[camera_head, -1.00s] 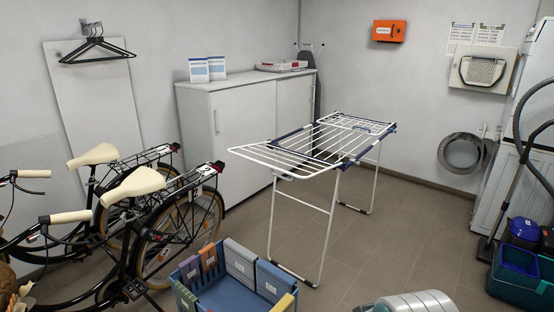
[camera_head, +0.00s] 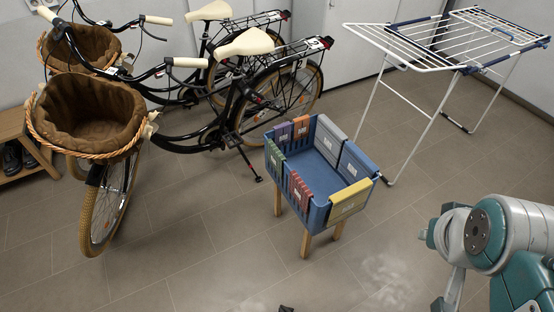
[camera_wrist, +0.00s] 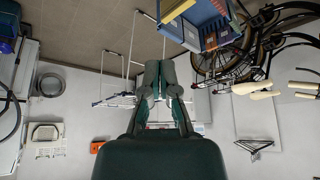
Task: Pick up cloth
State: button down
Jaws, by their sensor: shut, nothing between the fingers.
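My gripper (camera_wrist: 160,70) shows in the wrist view, its two fingers side by side and shut, with nothing held between them. The wrist picture is upside down, and the gripper is up in the air with no object at its tips. In the head view, a small dark reddish scrap (camera_head: 286,309) lies on the floor at the bottom edge, mostly cut off. It may be the cloth, but I cannot tell. No other loose cloth is clear in either view. Part of my arm shows at the right of the head view.
A blue crate (camera_head: 318,160) with coloured labelled panels over its rim stands on wooden legs. Bicycles with lined baskets (camera_head: 88,110) are at the left, a white drying rack (camera_head: 440,45) at upper right. The tiled floor (camera_head: 190,250) in front is mostly clear.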

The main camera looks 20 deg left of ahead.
aim_at(275, 157)
jog(key=i+j, duration=0.15)
jog(key=j, duration=0.25)
jog(key=i+j+z, duration=0.1)
jog(key=j, duration=0.25)
jog(key=i+j, duration=0.2)
jog(key=j, duration=0.2)
jog(key=i+j+z, duration=0.1)
jog(key=j, duration=0.3)
jog(key=i+j, duration=0.15)
jog(key=j, duration=0.25)
jog(key=i+j, duration=0.1)
jog(key=j, duration=0.3)
jog(key=i+j+z, duration=0.1)
jog(key=j, duration=0.35)
jog(key=i+j, duration=0.15)
jog(key=j, duration=0.25)
jog(key=z, duration=0.05)
